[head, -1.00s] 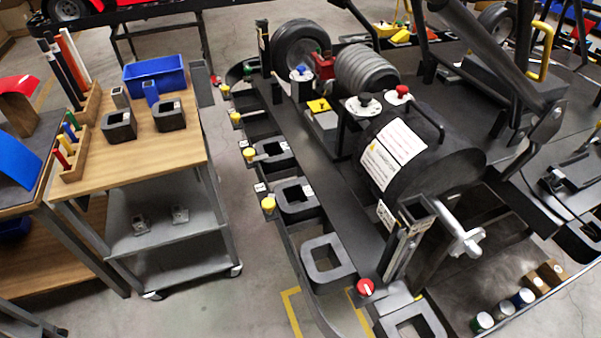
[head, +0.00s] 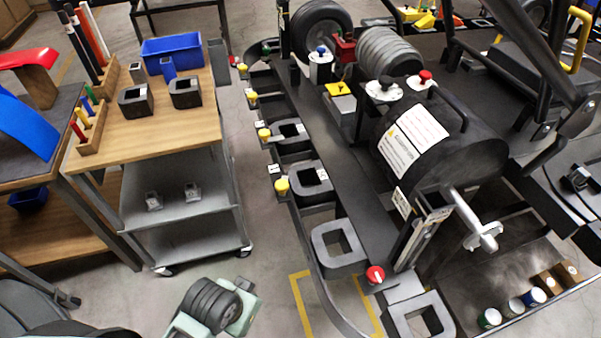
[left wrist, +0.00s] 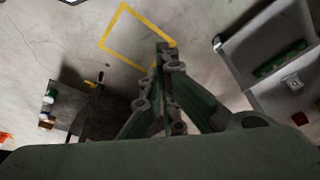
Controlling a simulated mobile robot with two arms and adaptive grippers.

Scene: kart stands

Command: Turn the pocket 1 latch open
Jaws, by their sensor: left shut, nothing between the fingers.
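The black rail of the kart stand has several square pockets along its left side. Yellow latch knobs stand beside them, with one near the front (head: 281,186), one farther back (head: 264,134) and another beyond that (head: 252,97). A red knob with a white mark (head: 375,275) sits near the front pocket frame (head: 335,246). The pocket numbers are too small to read, so I cannot tell which latch is pocket 1. My left gripper shows in the left wrist view (left wrist: 163,50), shut and empty above the floor, apart from any latch. My right gripper is out of view.
A wooden-topped cart (head: 150,125) with a blue bin (head: 171,56) stands to the left. Several small cans stand at the lower right. Floor lies clear between cart and rail.

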